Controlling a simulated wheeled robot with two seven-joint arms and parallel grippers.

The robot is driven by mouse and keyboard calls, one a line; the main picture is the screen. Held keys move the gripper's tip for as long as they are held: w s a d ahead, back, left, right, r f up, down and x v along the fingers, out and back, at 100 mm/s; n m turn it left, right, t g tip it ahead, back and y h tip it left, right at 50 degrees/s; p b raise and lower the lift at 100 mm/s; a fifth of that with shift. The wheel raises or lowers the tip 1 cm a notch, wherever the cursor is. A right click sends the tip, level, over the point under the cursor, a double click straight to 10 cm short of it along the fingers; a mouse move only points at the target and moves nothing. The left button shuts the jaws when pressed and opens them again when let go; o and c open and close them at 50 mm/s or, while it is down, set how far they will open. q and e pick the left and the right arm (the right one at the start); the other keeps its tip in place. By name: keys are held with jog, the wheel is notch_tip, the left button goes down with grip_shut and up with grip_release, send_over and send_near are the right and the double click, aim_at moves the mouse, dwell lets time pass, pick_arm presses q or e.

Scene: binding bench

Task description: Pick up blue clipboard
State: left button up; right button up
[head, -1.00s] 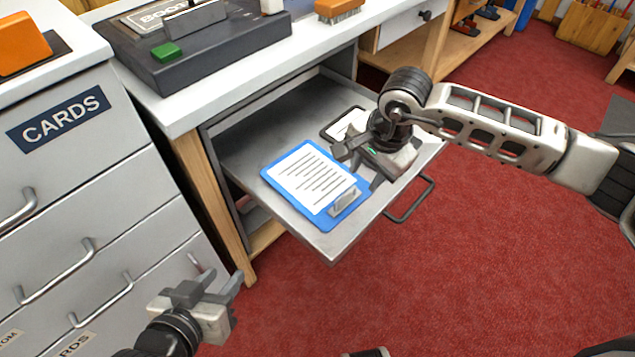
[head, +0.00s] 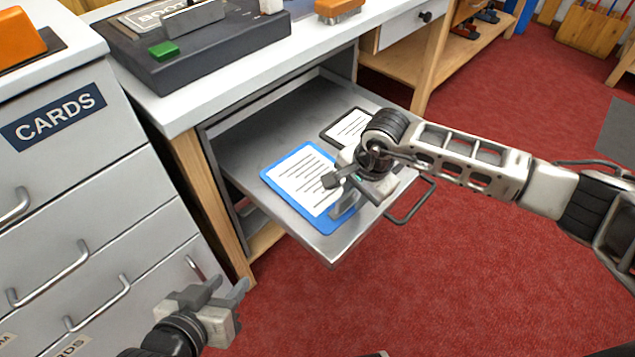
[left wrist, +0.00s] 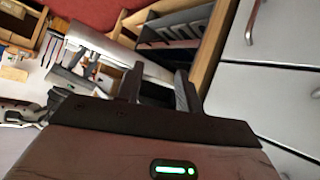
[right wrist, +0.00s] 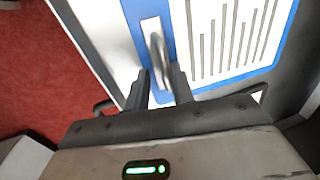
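The blue clipboard (head: 275,178) lies flat in the open metal drawer, with lined white paper on it. Its metal clip is at the near end, partly hidden by my right gripper in the head view. My right gripper (head: 356,193) is over that end, fingers open. In the right wrist view the clipboard (right wrist: 291,45) fills the upper right, and its clip (right wrist: 158,58) stands just ahead of and between the fingertips (right wrist: 160,82); I cannot tell whether they touch it. My left gripper (head: 218,290) is open and empty, low in front of the cabinet.
A black-edged clipboard (head: 347,128) lies farther back in the drawer (head: 270,126), next to my right arm. The drawer's front handle (head: 411,208) sticks out at the right. The CARDS cabinet (head: 70,185) stands at the left. Red floor (head: 400,300) is clear in front.

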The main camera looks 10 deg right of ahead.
grip_shut()
jog(key=shift+r, duration=0.15)
